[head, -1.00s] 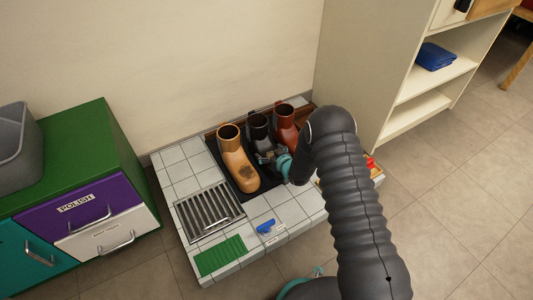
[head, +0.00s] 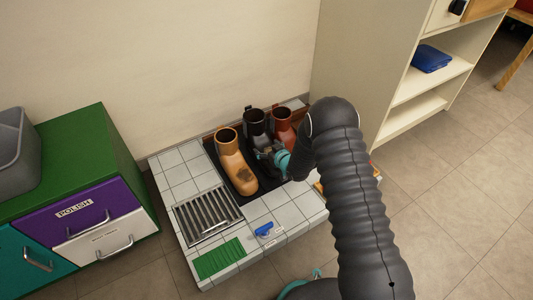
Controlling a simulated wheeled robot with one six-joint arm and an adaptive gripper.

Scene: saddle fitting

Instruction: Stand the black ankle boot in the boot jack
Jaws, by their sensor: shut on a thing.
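The black ankle boot (head: 255,122) is upright between the tan boot and the red-brown boot, its toe partly hidden by my gripper. My gripper (head: 265,157) is shut on the black boot, reaching in from the right with my arm across the picture. The boot's lower part and its contact with the black mat (head: 224,168) cannot be made out. I cannot pick out the boot jack with certainty in this view.
The tan boot (head: 234,165) is close on the left and the red-brown boot (head: 284,124) close on the right. In front are a metal grate (head: 207,213), a green mat (head: 219,258) and a blue brush (head: 264,229) on the tiled platform (head: 178,170). A shelf unit (head: 365,60) stands at right.

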